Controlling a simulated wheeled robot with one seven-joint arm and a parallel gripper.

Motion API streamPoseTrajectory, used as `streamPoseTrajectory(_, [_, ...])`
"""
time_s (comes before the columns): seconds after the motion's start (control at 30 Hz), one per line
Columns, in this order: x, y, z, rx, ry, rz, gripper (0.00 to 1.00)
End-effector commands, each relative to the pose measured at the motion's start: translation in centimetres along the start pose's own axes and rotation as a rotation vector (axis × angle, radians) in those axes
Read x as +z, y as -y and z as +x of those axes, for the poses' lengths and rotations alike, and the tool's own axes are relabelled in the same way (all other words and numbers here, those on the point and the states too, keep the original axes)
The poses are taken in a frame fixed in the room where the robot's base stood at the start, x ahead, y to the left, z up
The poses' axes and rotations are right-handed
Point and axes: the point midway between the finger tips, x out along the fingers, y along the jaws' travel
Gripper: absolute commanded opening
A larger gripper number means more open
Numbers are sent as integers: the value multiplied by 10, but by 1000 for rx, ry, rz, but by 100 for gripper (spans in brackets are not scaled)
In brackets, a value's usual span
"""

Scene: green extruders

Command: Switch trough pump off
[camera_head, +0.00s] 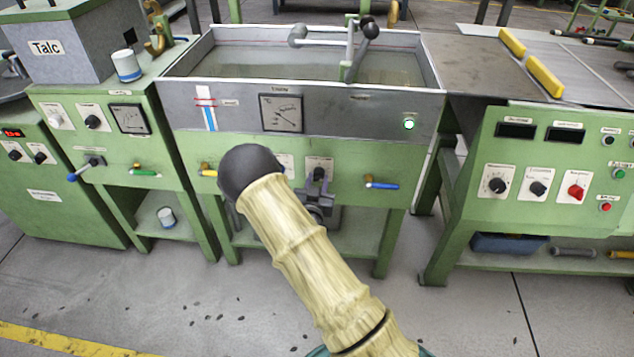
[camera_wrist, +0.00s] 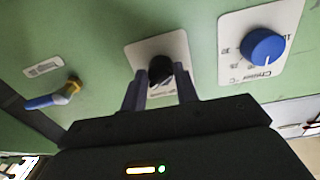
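The trough (camera_head: 300,100) stands in the middle of the head view with liquid in it. A round green light (camera_head: 409,124) glows on its grey front. On the green panel below is a black knob (camera_head: 318,173) on a white plate. The wrist view shows a black knob (camera_wrist: 160,68) with a white pointer line, its label too blurred to read. My gripper (camera_wrist: 160,84) is open, with one finger on each side of this knob and narrow gaps visible. I cannot tell how deep the fingers reach. In the head view my arm hides part of the panel.
A blue knob (camera_wrist: 263,47) marked Chiller °C sits right of the black knob in the wrist view. A blue-handled valve (camera_wrist: 55,98) is at its left; a blue-handled valve (camera_head: 382,184) also shows in the head view. Green machines flank the trough.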

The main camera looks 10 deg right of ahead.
Motion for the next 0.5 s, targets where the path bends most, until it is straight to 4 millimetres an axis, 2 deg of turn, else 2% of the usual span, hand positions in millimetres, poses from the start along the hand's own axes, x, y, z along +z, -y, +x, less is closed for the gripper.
streamPoseTrajectory(0.5, [1, 2, -1, -4, -2, -68, 7])
